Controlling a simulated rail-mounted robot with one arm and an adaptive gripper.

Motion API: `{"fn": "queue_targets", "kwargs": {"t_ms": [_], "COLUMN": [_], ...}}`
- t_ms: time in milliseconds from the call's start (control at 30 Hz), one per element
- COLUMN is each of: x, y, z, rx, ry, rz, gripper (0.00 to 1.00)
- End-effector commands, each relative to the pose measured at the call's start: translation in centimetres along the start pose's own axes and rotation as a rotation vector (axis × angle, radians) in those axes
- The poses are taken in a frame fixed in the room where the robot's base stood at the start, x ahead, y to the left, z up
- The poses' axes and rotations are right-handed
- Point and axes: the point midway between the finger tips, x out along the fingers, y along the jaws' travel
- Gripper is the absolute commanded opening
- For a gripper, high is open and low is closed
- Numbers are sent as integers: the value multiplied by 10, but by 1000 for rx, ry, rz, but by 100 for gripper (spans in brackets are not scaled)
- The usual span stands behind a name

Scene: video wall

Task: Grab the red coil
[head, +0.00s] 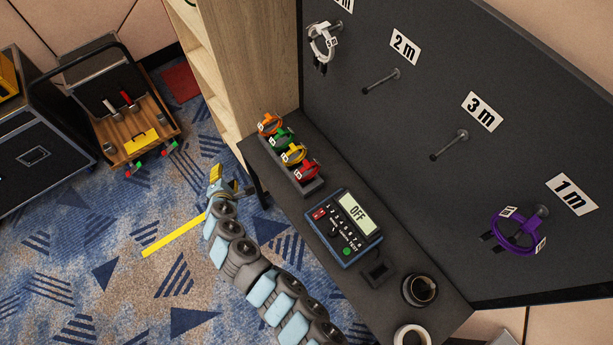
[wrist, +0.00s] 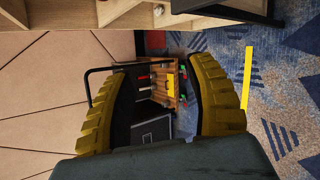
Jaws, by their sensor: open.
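The red coil (head: 306,169) sits at the near end of a row of coils in a dark rack (head: 311,186) on the narrow black table. It does not show in the wrist view. My gripper (head: 216,176) is off the table's left edge, to the left of the rack and apart from the red coil. In the wrist view my gripper's two yellow ribbed fingers (wrist: 163,90) stand wide apart with nothing held between them, facing the floor and a tool cart.
Orange (head: 269,123), green (head: 281,138) and yellow (head: 293,154) coils share the rack. A tester (head: 343,228) reading OFF stands nearer on the table. A dark board behind carries a white coil (head: 323,44), a purple coil (head: 514,230) and pegs. A wooden shelf (head: 232,60) stands behind the table's far end.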

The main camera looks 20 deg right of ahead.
Motion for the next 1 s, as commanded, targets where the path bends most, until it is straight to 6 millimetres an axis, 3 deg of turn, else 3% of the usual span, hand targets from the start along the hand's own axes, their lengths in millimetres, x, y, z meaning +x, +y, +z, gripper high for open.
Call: {"fn": "queue_targets", "kwargs": {"t_ms": [100,233,500,800,1000], "x": [8,4,-34,-78,-76], "y": [-14,-27,-41,-46,-54], "z": [18,44,92,114,127], "rx": [-126,-247,-418,-470,-474], "ry": [-120,-251,-489,-607,-618], "rz": [-110,-248,-552,-767,-796], "gripper": [55,55,55,55,55]}}
